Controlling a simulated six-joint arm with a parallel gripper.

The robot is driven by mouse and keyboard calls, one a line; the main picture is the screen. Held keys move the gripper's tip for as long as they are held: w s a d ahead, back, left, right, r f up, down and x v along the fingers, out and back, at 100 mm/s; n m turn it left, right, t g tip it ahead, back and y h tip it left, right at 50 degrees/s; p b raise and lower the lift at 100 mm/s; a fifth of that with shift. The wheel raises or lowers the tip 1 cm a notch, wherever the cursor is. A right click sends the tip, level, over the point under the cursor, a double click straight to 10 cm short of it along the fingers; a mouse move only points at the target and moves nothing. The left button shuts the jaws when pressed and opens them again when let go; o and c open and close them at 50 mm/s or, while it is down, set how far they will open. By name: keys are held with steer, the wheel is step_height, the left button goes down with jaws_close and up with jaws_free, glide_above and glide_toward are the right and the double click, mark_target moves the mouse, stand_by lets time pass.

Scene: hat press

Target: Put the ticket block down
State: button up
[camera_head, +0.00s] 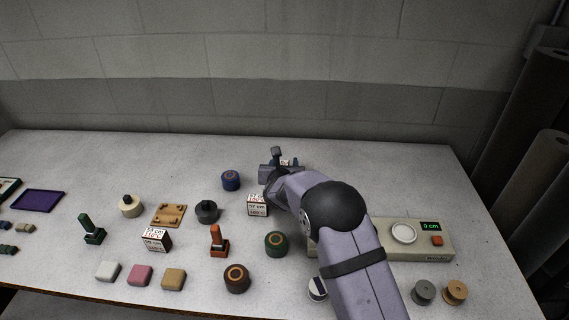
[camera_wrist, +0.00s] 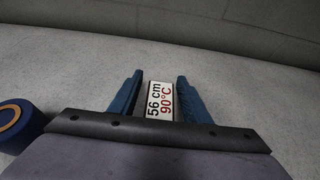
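The ticket block, white with "56 cm" and "90°C" on its upper face, shows in the wrist view (camera_wrist: 160,101). It sits between the two blue fingers of my gripper (camera_wrist: 158,97), with a narrow gap on each side, so the fingers look open around it. In the head view my gripper (camera_head: 281,162) is at the back middle of the table, low over the surface. My arm and gripper hide most of the block there. Whether the block's underside touches the table is hard to see.
Two other ticket blocks stand nearby, one (camera_head: 257,205) just in front of my gripper and one (camera_head: 156,240) further left. A blue roll (camera_head: 230,180) lies left of my gripper. A press with a display (camera_head: 430,240) is at right. The back of the table is clear.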

steer(key=shift+s+r, duration=0.1)
steer(key=shift+r, duration=0.15)
steer(key=b+v, duration=0.2)
steer(key=v, duration=0.9)
steer(key=shift+s+r, duration=0.15)
steer(key=shift+s, duration=0.2)
